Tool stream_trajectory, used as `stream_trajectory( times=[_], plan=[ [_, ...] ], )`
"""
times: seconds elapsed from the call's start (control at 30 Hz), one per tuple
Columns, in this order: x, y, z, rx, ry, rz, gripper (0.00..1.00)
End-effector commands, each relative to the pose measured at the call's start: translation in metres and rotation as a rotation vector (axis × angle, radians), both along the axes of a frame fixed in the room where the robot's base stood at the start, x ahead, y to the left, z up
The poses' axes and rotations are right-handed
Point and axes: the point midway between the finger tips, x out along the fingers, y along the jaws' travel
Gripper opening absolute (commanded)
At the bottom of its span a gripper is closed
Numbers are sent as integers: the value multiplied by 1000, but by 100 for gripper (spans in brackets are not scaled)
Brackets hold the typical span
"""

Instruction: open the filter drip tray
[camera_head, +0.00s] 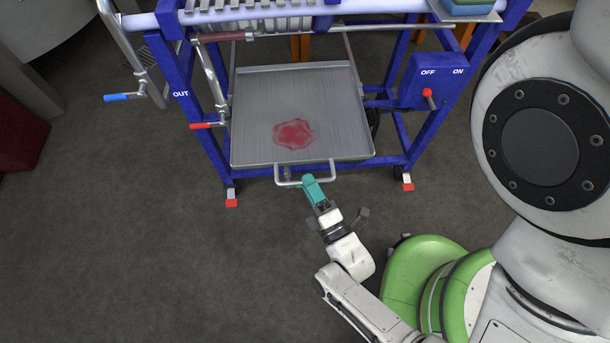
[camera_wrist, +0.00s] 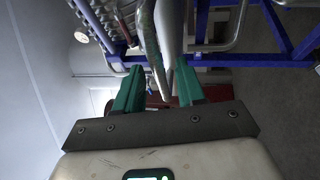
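The filter drip tray (camera_head: 255,110) is a square grey metal tray low in the blue frame, with a red stain on its floor. Its front edge is near the frame's front bar, and a gap shows behind its back edge. Its bar handle (camera_head: 288,183) sticks out at the front. My gripper (camera_head: 311,183) is at the right part of this handle, its teal fingers pointing at the tray. In the wrist view my gripper (camera_wrist: 158,70) has its fingers apart, with grey metal running between them. I cannot tell whether they touch it.
The blue wheeled frame (camera_head: 210,130) stands around the tray. A blue lever (camera_head: 118,97) and a red lever (camera_head: 205,125) are at left. A switch box (camera_head: 432,80) marked OFF and ON, with a red knob, is at right. The floor in front (camera_head: 150,260) is clear.

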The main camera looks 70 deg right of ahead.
Motion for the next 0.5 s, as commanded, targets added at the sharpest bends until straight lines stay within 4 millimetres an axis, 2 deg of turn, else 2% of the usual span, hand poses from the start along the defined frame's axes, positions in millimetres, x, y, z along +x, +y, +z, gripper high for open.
stream_trajectory(
  times=[0.2, 0.5],
  plan=[
    [-30, 31, -9, 4, 2, 1, 39],
    [-50, 50, -13, 1, 0, 0, 39]
  ],
)
